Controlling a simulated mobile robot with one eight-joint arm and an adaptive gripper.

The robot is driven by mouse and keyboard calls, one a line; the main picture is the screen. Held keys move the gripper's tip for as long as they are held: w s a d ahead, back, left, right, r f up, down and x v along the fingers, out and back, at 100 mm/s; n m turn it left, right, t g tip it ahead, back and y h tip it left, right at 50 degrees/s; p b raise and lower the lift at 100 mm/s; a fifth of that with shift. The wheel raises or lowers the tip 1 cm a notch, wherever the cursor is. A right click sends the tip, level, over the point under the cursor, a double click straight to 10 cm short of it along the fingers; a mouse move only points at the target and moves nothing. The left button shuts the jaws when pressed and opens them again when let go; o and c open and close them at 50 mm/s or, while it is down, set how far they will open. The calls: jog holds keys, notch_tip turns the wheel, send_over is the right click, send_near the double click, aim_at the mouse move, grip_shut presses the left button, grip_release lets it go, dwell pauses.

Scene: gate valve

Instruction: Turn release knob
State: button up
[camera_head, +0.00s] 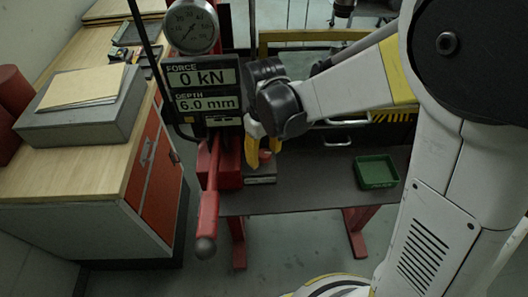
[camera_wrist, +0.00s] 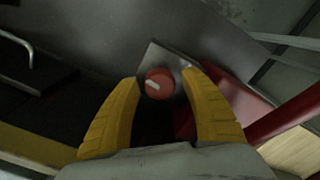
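The release knob (camera_wrist: 159,84) is a round red knob with a pale pointer mark, on a grey metal plate in the wrist view. My gripper (camera_wrist: 161,77) has its two yellow fingers spread, with the knob between the tips in the picture. Gaps show on both sides of the knob; I cannot tell how far the tips are above it. In the head view my gripper (camera_head: 264,157) points down beside the red press body (camera_head: 226,170), above a small grey block (camera_head: 261,172).
A red lever (camera_head: 209,200) with a dark ball end sticks out at the front left of the press. A display (camera_head: 205,88) reads 0 kN and 6.0 mm, under a round gauge (camera_head: 191,27). A green tray (camera_head: 376,171) sits on the dark table. A wooden-topped cabinet (camera_head: 85,165) stands left.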

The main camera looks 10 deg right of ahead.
aim_at(264, 153)
jog(key=c, duration=0.9)
jog(key=shift+n, duration=0.8)
jog(key=o, duration=1.2)
jog(key=shift+r, duration=0.15)
notch_tip(264, 153, up, 12)
